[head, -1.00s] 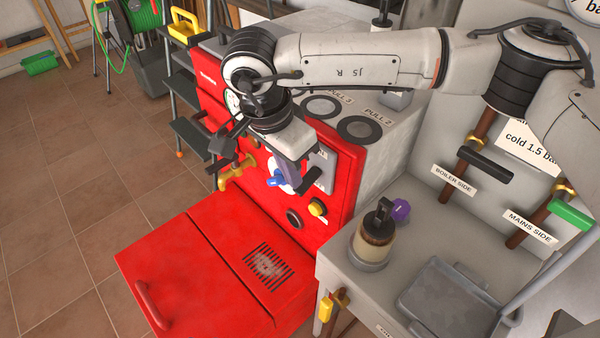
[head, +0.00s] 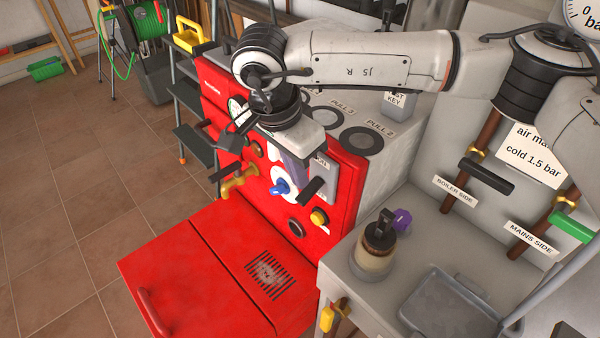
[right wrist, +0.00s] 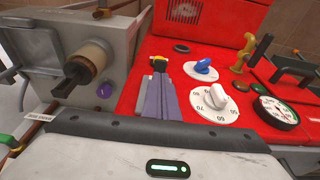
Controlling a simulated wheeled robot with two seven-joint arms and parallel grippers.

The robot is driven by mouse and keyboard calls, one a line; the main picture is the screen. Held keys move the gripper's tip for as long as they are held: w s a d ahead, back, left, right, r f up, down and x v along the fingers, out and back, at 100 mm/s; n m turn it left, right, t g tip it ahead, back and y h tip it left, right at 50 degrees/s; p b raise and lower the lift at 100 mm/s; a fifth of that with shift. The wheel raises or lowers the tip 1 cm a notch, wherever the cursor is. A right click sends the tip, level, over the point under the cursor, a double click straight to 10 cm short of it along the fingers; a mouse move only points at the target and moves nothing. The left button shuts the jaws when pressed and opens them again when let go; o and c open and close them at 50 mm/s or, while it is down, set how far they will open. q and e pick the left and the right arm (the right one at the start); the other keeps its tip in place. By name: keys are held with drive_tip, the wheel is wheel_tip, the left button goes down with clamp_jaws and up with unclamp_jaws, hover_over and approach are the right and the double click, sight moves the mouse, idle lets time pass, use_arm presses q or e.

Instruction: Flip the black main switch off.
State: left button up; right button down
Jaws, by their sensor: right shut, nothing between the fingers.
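The black main switch (head: 312,190) is a short black lever on a grey plate (head: 322,165) at the right side of the red boiler front (head: 346,180). In the right wrist view a black piece, likely this lever (right wrist: 158,65), shows just past my fingertips. My right gripper (head: 298,178) is shut and empty, with its grey-purple fingers close together beside the lever. It also shows in the right wrist view (right wrist: 158,78). I cannot tell whether the fingers touch the lever. They partly hide the plate and its markings. My left gripper is not in view.
A yellow button (head: 319,217) and a blue knob (head: 280,187) are close by, with a white dial (right wrist: 215,104) and a gauge (right wrist: 275,112) beyond. A brown-and-black pot (head: 376,250) stands on the grey bench to the right. The open red lid (head: 200,280) lies in front.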

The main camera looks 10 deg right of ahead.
drive_tip(key=s+a+r, duration=0.4)
drive_tip(key=a+r, duration=0.4)
drive_tip(key=shift+s, duration=0.3)
drive_tip(key=shift+a, duration=0.1)
